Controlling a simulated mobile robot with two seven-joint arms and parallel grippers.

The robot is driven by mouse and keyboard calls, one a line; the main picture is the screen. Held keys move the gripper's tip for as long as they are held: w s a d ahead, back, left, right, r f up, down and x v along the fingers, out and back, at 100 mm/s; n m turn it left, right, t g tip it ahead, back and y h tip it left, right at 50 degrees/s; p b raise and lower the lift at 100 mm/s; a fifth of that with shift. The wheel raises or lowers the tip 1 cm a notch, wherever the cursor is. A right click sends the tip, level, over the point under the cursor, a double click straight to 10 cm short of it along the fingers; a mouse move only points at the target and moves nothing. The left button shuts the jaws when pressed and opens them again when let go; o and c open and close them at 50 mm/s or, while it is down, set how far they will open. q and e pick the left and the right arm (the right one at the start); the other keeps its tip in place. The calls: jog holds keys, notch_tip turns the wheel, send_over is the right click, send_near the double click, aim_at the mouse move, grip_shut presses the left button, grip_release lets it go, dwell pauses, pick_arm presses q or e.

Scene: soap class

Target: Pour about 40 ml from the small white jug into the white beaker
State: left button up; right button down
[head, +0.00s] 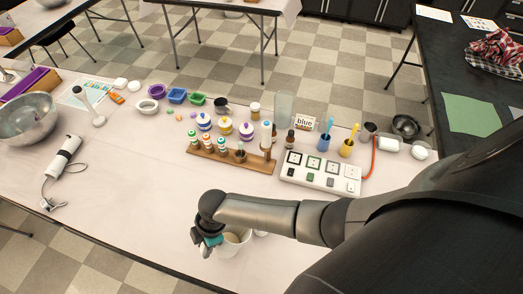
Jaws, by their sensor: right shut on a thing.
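My right gripper (207,241) is low in the head view, near the front edge of the table, pointing down. It is shut at the left side of a small white vessel (232,247), which looks like the small white jug. Its open mouth shows pale contents, and my wrist hides part of its rim. A small piece of another white thing (262,234) shows just right of it under my forearm; I cannot tell whether this is the white beaker. My left gripper is not in view.
A wooden rack (232,158) with bottles and a white power strip-like box (320,173) stand behind my forearm. A hand blender (63,157) and a steel bowl (28,119) are at left. The table between blender and gripper is clear.

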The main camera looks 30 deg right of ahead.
jog(key=shift+a+f+h, duration=0.3)
jog(key=shift+a+f, duration=0.15)
jog(key=shift+f, duration=0.2)
jog(key=shift+a+f+h+b, duration=0.7)
jog(key=shift+f+h+b, duration=0.1)
jog(key=shift+f+h, duration=0.1)
jog(key=shift+a+f+h+b, duration=0.25)
jog(key=shift+f+h+b, duration=0.3)
jog(key=shift+b, duration=0.1)
jog(key=shift+a+f+h+b, duration=0.2)
jog(key=shift+f+h+b, duration=0.2)
jog(key=shift+h+b, duration=0.2)
jog(key=shift+w, duration=0.1)
